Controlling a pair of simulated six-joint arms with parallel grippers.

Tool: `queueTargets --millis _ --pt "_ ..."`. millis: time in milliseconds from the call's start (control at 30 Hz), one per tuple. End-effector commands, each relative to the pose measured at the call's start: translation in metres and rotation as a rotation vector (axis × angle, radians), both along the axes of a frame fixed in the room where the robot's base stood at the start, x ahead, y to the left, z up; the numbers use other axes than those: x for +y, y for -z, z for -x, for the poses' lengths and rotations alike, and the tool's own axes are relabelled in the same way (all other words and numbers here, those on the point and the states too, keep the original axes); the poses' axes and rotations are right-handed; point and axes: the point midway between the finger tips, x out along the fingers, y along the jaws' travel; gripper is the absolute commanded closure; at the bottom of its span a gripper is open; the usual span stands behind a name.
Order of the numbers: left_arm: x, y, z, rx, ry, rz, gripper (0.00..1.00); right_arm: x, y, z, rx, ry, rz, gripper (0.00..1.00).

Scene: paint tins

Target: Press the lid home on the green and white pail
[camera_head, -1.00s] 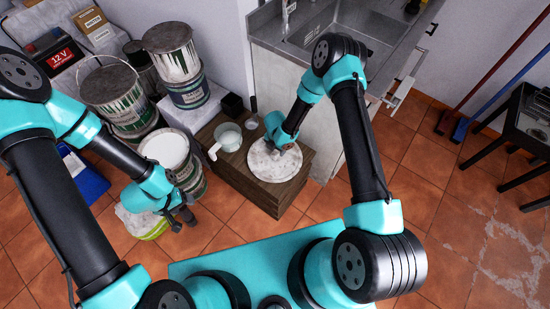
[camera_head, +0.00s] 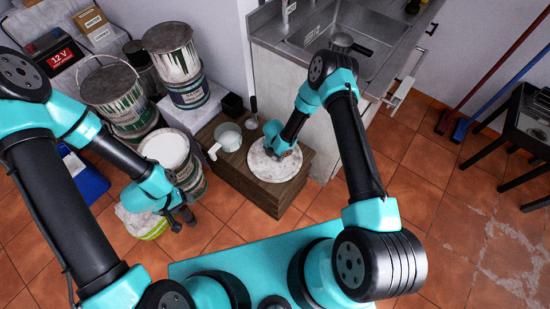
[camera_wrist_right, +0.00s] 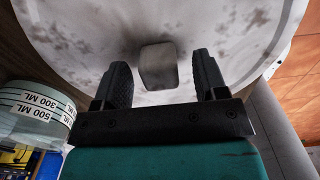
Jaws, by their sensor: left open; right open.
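A round, stained white lid (camera_head: 270,174) lies on the wooden crate, and it fills the top of the right wrist view (camera_wrist_right: 85,40). A blocky knob (camera_wrist_right: 158,66) stands out from it. My right gripper (camera_head: 287,153) is over the lid. In the right wrist view its open fingers (camera_wrist_right: 158,82) are on either side of the knob, with gaps. A white-topped pail (camera_head: 166,149) with green and white on its side stands left of the crate, partly behind my left arm. I cannot tell whether its top is paint or a cover. My left gripper (camera_head: 180,219) is open, low in front of that pail.
The wooden crate (camera_head: 290,196) also holds a measuring jug (camera_head: 228,137), seen in the wrist view (camera_wrist_right: 35,115). Paint-streaked tins (camera_head: 112,88) stand at the back left. A sink cabinet (camera_head: 300,115) stands behind the crate.

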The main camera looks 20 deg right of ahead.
Motion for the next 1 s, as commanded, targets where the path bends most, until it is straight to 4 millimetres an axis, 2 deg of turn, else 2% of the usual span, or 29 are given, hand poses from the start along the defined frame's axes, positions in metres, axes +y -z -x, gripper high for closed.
queueTargets --millis 200,800,1000 --pt "0.0 0.0 0.0 0.0 0.0 0.0 0.39 0.0 -0.0002 0.0 0.0 0.0 0.0 0.34" --pt "0.0 0.0 0.0 0.0 0.0 0.0 0.39 0.0 -0.0003 0.0 0.0 0.0 0.0 0.91" --pt "0.0 0.0 0.0 0.0 0.0 0.0 0.39 0.0 -0.0006 -0.0001 0.0 0.0 0.0 0.92"
